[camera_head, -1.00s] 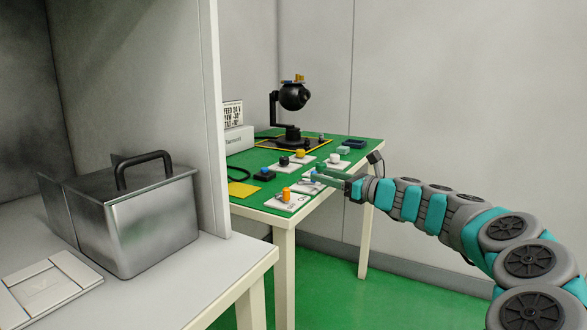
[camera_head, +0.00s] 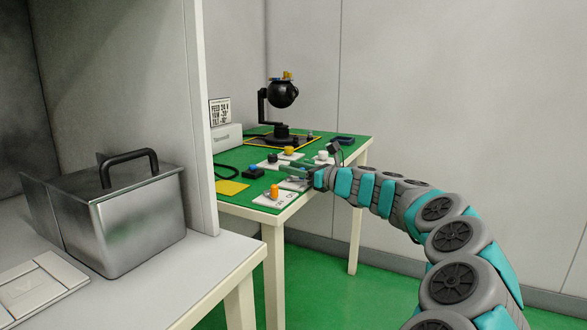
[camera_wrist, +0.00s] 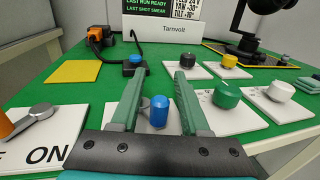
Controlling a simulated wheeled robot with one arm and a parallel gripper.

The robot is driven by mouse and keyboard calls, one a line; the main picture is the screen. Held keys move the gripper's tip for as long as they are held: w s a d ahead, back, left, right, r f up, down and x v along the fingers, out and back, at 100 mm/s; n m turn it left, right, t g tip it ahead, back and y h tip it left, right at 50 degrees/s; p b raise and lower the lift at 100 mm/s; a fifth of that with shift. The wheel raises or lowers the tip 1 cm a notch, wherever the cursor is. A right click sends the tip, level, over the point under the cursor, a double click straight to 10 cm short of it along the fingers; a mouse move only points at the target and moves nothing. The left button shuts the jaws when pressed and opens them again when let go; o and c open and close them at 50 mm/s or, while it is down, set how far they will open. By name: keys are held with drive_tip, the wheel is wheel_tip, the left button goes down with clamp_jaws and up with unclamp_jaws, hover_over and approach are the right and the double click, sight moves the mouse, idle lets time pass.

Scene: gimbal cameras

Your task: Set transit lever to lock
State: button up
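My gripper (camera_wrist: 157,76) is open over the panel, its two green fingers on either side of an upright blue knob (camera_wrist: 154,111) on a white plate. The knob stands nearer the palm than the fingertips, with gaps visible beside it. A grey lever part shows behind the left finger. No transit or lock lettering is readable, so I cannot tell which control is the transit lever. An orange-handled lever (camera_wrist: 8,126) with a grey hub lies at left on a plate marked ON. In the head view my gripper (camera_head: 300,174) is low at the green table's front, hiding the blue knob.
Green (camera_wrist: 227,95), white (camera_wrist: 280,91) and yellow (camera_wrist: 230,61) knobs stand right of my fingers. A blue button (camera_wrist: 136,60) and a yellow sheet (camera_wrist: 73,71) lie left. A black gimbal camera (camera_head: 282,95) stands behind. A metal case (camera_head: 115,215) occupies the nearer bench.

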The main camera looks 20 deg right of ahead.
clamp_jaws()
drive_tip(key=shift+r+p, duration=0.1)
drive_tip(key=shift+p, duration=0.25)
drive_tip(key=p, duration=0.1)
drive_tip(key=y+p, duration=0.1)
drive_tip(key=shift+w+d+r+n+g+p, duration=0.1)
drive_tip(key=shift+r+n+g+p, duration=0.2)
drive_tip(key=shift+n+p, duration=0.1)
drive_tip(key=p, duration=0.1)
drive_tip(key=n+y+p, duration=0.1)
drive_tip(key=p, duration=0.1)
drive_tip(key=shift+f+g, duration=0.25)
drive_tip(key=shift+g, duration=0.15)
drive_tip(key=shift+y, duration=0.4)
drive_tip(key=shift+f, duration=0.1)
drive_tip(key=shift+o, duration=0.8)
unclamp_jaws()
